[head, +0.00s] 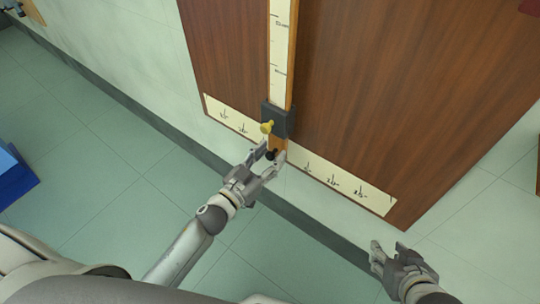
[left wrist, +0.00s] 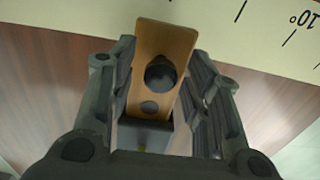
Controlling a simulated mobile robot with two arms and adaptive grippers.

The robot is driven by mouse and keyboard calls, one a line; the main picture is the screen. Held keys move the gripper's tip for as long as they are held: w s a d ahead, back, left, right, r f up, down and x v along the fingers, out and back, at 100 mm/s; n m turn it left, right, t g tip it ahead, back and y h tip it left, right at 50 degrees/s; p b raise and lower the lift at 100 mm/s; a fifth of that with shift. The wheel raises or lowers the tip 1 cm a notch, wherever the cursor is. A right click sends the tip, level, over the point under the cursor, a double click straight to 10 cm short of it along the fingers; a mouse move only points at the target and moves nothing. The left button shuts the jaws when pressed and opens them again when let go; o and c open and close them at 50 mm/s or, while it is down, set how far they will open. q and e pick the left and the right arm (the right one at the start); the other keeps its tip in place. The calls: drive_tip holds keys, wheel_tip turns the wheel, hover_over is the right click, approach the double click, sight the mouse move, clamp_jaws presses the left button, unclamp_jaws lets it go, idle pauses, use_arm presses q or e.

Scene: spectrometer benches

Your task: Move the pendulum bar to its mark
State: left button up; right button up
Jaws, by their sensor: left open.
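The pendulum bar (head: 282,60) is a long wooden bar with a cream scale, hanging in front of a brown board. A dark block (head: 278,120) with a yellow knob (head: 267,127) sits on its lower part. Its bottom end carries a black knob, seen in the left wrist view (left wrist: 160,74). My left gripper (head: 272,154) is open, with its fingers on either side of the bar's lower end; contact cannot be told. A cream angle strip (head: 375,196) with degree marks crosses the board behind it. My right gripper (head: 389,247) is open and empty, low at the right.
The brown board (head: 400,90) stands against a pale wall (head: 130,50) with a dark skirting along the floor. A blue object (head: 14,175) is at the left edge. The tiled floor (head: 100,180) between is clear.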

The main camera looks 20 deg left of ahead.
use_arm(q)
drive_tip(key=shift+w+d, duration=0.1)
drive_tip(key=shift+w, duration=0.15)
use_arm(e)
drive_tip(key=shift+w+r, duration=0.1)
drive_tip(key=shift+w, duration=0.05)
use_arm(q)
clamp_jaws()
drive_tip(key=shift+d, duration=0.1)
